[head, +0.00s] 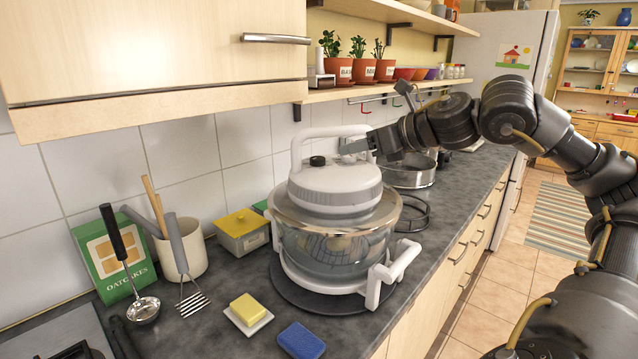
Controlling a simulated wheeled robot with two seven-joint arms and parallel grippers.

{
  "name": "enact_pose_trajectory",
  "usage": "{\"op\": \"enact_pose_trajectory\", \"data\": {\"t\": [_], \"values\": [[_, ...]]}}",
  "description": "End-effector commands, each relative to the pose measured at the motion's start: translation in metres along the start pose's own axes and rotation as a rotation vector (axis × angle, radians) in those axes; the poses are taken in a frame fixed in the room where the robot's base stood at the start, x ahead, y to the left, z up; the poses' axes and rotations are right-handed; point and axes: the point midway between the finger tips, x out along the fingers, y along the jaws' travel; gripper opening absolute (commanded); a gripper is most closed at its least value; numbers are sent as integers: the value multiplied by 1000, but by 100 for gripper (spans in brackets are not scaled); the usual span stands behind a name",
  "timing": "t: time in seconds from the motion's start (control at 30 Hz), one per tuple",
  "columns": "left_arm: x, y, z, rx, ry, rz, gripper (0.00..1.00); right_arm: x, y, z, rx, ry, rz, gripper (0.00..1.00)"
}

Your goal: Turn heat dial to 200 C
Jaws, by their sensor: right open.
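A countertop oven (338,245) with a clear glass bowl and a white and grey lid (335,190) stands on the counter. A small black dial (317,161) sits on top of the lid, below the upright white lid handle (296,155). Its marks are too small to read. My right gripper (346,147) is open and empty. It reaches in from the right at the lid handle, just right of the dial and apart from it in the picture. Whether it touches the handle I cannot tell. My left gripper is out of view.
A steel pot (412,172) and a black ring stand (412,212) are behind and right of the oven. A yellow tin (242,232), a utensil crock (182,250), butter (250,308) and a blue sponge (301,341) are left and in front. A wall cupboard (150,50) overhangs.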

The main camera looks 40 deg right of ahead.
Motion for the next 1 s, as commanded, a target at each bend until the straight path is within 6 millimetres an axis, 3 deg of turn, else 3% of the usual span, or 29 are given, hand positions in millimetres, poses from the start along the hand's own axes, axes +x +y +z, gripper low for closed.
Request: {"op": "enact_pose_trajectory", "data": {"t": [0.03,0.13,0.43,0.7,1.0], "values": [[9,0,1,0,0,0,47,-1,-2,-7,-8,2,-8,43],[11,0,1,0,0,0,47,-5,-4,-8,-14,5,-14,43],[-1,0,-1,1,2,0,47,6,-5,-4,-14,9,-13,43],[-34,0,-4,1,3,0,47,48,-5,-3,-10,11,-12,43],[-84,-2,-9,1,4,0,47,82,-7,2,-7,-2,-12,43]]}}
